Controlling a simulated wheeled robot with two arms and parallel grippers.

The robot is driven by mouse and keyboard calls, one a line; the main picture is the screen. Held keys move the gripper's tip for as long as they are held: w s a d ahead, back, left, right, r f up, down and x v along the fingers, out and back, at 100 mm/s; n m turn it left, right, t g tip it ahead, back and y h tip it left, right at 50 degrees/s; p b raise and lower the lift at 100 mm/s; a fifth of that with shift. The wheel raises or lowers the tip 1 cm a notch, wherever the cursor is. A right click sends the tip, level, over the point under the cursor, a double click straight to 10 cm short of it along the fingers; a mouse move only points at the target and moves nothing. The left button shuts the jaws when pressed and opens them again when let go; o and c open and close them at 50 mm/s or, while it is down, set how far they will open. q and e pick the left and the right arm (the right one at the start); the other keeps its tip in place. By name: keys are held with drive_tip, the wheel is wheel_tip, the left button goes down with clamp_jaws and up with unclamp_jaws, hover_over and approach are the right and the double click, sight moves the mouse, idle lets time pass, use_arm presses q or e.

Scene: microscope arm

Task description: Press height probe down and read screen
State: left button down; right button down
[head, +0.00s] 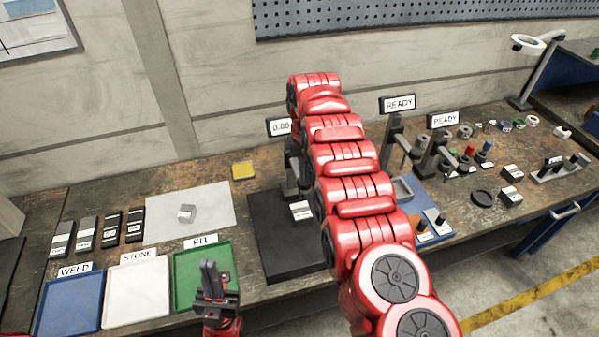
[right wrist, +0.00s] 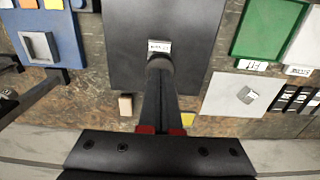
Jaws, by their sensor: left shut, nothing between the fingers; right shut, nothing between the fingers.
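The height probe's stand (head: 292,170) rises from a black base plate (head: 270,245), partly hidden by my right arm. Its small screen (head: 281,127) seems to read 0.00. A grey part with a white label (head: 301,210) lies on the plate; the label also shows in the right wrist view (right wrist: 159,47). My right gripper (right wrist: 160,76) is shut and points down over the plate, at a dark rounded part (right wrist: 160,64) beside the label; I cannot tell whether they touch.
Blue (head: 70,303), white (head: 137,293) and green (head: 203,270) trays line the front left. A grey block (head: 187,213) sits on a pale sheet (head: 160,225). Two READY screens (head: 398,103) and several small parts crowd the right. A yellow pad (head: 243,171) lies behind.

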sight(304, 188)
drive_tip(key=shift+f+b, duration=1.55)
drive_tip(key=shift+f, duration=1.5)
drive_tip(key=shift+s, duration=0.1)
drive_tip(key=shift+r+p, duration=0.3)
drive_tip(key=shift+r, duration=3.55)
